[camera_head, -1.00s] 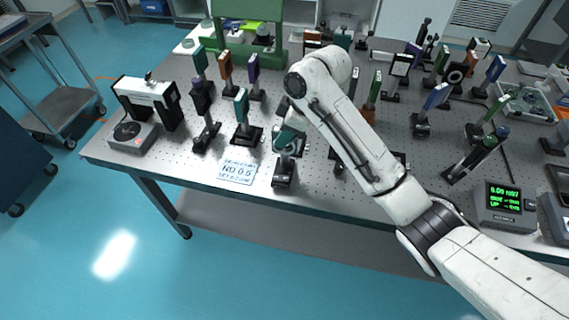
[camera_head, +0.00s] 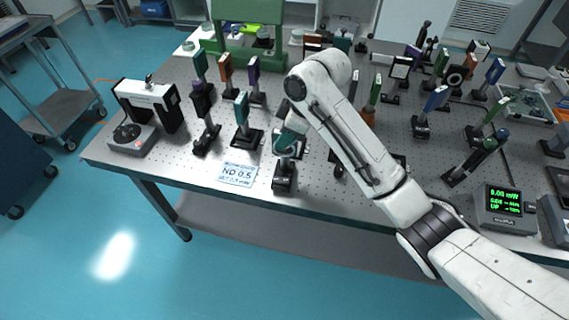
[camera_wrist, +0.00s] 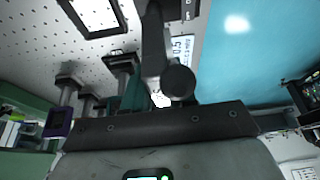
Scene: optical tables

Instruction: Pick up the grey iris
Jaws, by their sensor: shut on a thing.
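The grey iris (camera_head: 284,178) is a dark mount on a post and base near the front edge of the table, right of the ND 0.5 card. My gripper (camera_head: 287,143) comes down over its top and is shut on it. In the wrist view the dark post and round knob of the iris (camera_wrist: 176,80) stand in the middle, just beyond the dark bar of my gripper. A teal part shows beside it. The jaws and the upper part of the iris are largely hidden. I cannot tell whether the base is clear of the table.
The ND 0.5 card (camera_head: 237,173) lies left of the iris. A teal plate on a mount (camera_head: 241,110) stands behind the card. A power meter (camera_head: 505,207) is at the right front. Several other mounts crowd the perforated table (camera_head: 180,160). Open floor lies in front.

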